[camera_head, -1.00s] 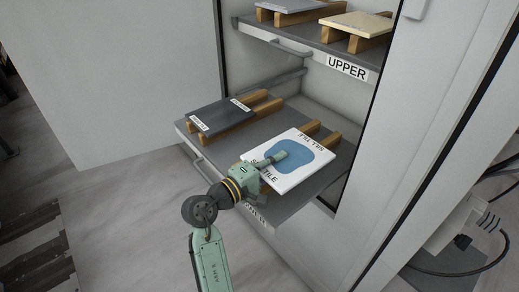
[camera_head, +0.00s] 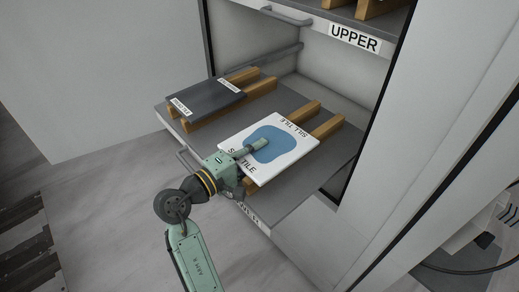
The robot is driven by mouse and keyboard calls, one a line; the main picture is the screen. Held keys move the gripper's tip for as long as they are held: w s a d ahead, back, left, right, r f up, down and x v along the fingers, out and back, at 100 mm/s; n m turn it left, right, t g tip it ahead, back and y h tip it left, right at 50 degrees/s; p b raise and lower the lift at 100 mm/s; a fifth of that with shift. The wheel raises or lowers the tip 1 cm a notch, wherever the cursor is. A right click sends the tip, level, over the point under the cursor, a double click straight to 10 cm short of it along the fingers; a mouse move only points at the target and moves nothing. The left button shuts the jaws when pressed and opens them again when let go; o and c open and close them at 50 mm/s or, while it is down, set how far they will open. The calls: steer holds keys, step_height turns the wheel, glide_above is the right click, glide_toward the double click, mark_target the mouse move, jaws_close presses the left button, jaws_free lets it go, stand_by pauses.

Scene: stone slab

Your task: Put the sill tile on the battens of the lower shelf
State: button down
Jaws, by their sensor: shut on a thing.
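The sill tile (camera_head: 291,145) is a white slab with a blue patch and "SILL TILE" printed at two ends. It lies over the right pair of wooden battens (camera_head: 328,126) on the lower shelf (camera_head: 338,165), whose far ends stick out behind it. My gripper (camera_head: 250,150) is shut on the tile's near left edge, with one finger showing on top over the blue patch. The other finger is hidden under the tile. I cannot tell whether the tile touches the battens.
A dark labelled slab (camera_head: 207,102) lies on the left pair of battens (camera_head: 262,87) on the same pulled-out shelf. The shelf marked "UPPER" (camera_head: 354,38) is above, with battens on it. Cabinet walls stand at the back and right.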

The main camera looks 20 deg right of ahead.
steer(key=shift+s+a+r, duration=0.1)
steer(key=shift+r, duration=0.1)
steer(key=shift+f, duration=0.15)
steer(key=c, duration=1.7)
jaws_free()
steer(key=b+v, duration=0.2)
steer(key=v, duration=1)
